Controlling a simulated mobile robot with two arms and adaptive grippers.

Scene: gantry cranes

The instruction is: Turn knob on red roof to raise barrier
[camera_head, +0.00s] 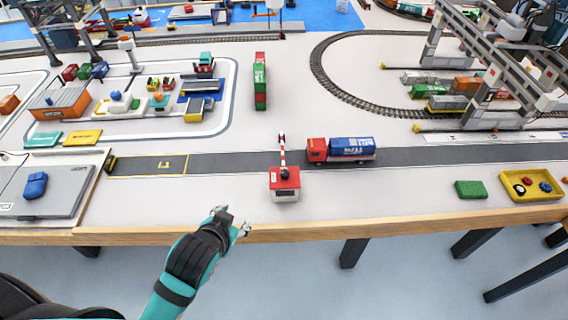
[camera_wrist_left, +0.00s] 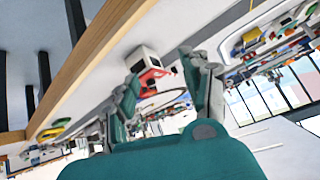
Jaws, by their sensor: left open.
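The small white booth with a red roof (camera_head: 284,181) stands near the table's front edge, beside the road. A small dark knob (camera_head: 285,172) sits on its roof. The red-and-white barrier (camera_head: 282,152) reaches from the booth across the road, just left of a red truck. My left gripper (camera_head: 234,221) is open and empty, apart from the booth, to its lower left over the table's front edge. In the left wrist view the booth (camera_wrist_left: 144,57) shows between and beyond the open fingers; the knob is not clear there. My right gripper is not in view.
The red truck with a blue container (camera_head: 341,150) is on the road (camera_head: 440,156) right of the barrier. A grey platform with a blue piece (camera_head: 36,186) lies at left. A green block (camera_head: 470,189) and yellow tray (camera_head: 507,194) lie at right. Tabletop around the booth is clear.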

